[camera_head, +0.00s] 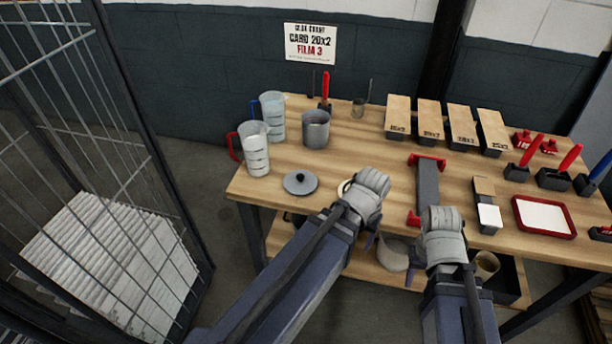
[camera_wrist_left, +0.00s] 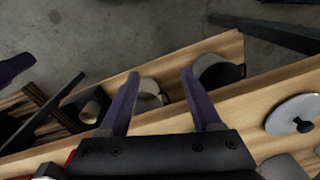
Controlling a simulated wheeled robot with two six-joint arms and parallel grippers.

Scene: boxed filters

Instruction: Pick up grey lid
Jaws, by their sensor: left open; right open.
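The grey lid (camera_head: 300,182) is a flat disc with a black knob. It lies on the table near its front left edge, left of my left wrist, and also shows at the right of the left wrist view (camera_wrist_left: 290,117). My left gripper (camera_wrist_left: 158,72) is open and empty, its purple fingers reaching over the table's front edge, apart from the lid. In the head view its fingers are mostly hidden below the wrist. My right gripper (camera_head: 443,240) is at the front edge, further right; its fingers are mostly hidden in the head view.
A grey pot (camera_head: 316,128) and measuring jugs (camera_head: 254,148) stand behind the lid. Several boxes (camera_head: 397,115) stand at the back. A red-rimmed tray (camera_head: 516,213) is at right. A wire cage (camera_head: 110,110) stands left.

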